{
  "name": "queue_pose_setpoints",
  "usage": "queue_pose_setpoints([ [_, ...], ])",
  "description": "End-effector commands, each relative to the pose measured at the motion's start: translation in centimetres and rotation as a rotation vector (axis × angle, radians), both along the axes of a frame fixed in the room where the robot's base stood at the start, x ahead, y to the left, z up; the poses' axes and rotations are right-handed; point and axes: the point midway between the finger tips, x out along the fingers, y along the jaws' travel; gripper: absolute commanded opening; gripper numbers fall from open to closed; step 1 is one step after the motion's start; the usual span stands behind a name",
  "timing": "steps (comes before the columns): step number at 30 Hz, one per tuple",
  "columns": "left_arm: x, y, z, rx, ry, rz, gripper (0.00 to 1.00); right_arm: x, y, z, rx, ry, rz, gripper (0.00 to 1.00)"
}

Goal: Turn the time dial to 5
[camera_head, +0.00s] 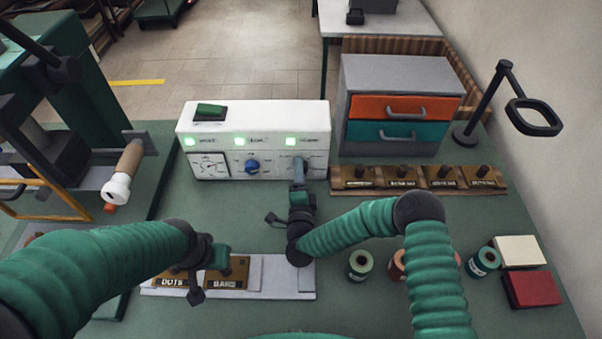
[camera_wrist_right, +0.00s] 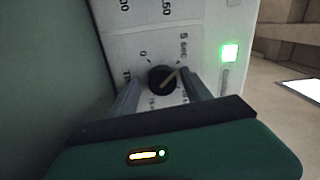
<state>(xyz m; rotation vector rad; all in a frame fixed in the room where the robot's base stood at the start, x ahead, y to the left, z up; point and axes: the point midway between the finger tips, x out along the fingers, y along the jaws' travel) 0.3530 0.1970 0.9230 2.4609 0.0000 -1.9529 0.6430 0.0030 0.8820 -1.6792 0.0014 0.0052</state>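A white control box (camera_head: 255,145) stands on the green table, with a row of lit green lamps, a round gauge and a blue knob on its front. The time dial (camera_wrist_right: 162,80) is a black knob in the right wrist view, marked 0 at upper left and 5 sec at upper right. Its pale pointer points up and right, toward the 5 sec mark. My right gripper (camera_head: 298,172) is at the box's right end, hiding the dial in the head view. Its fingers (camera_wrist_right: 163,88) are open on both sides of the knob, with small gaps. My left gripper (camera_head: 212,265) is over the stamped plates; its opening is unclear.
Brown plates (camera_head: 226,281) marked DOTS and BARS lie on a pale tray. A drawer cabinet (camera_head: 400,90) and a wooden rack (camera_head: 420,180) stand right of the box. Spools (camera_head: 360,265) and a red block (camera_head: 532,289) lie at front right.

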Motion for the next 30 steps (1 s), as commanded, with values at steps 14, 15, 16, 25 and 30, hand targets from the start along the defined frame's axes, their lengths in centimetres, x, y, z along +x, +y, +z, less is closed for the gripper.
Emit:
queue_pose_setpoints([
  [14,0.0,0.0,0.0,0.000,0.000,0.000,0.36,-2.4,0.1,0.0,-0.001,0.001,0.001,0.59],
  [15,0.0,0.0,-0.1,0.000,0.000,0.000,0.36,-3.4,0.1,0.0,-0.002,0.002,0.002,0.59],
  [16,0.0,0.0,-0.1,0.000,0.000,0.000,0.36,-4.2,0.1,-0.1,-0.001,0.003,0.003,0.59],
  [25,0.0,0.0,-0.3,0.000,0.000,0.000,0.36,-10.9,0.2,-0.2,-0.002,0.002,0.001,0.59],
  [30,0.0,0.0,-0.4,0.000,0.000,0.000,0.36,-11.9,0.1,-0.1,-0.002,0.000,-0.001,0.59],
])
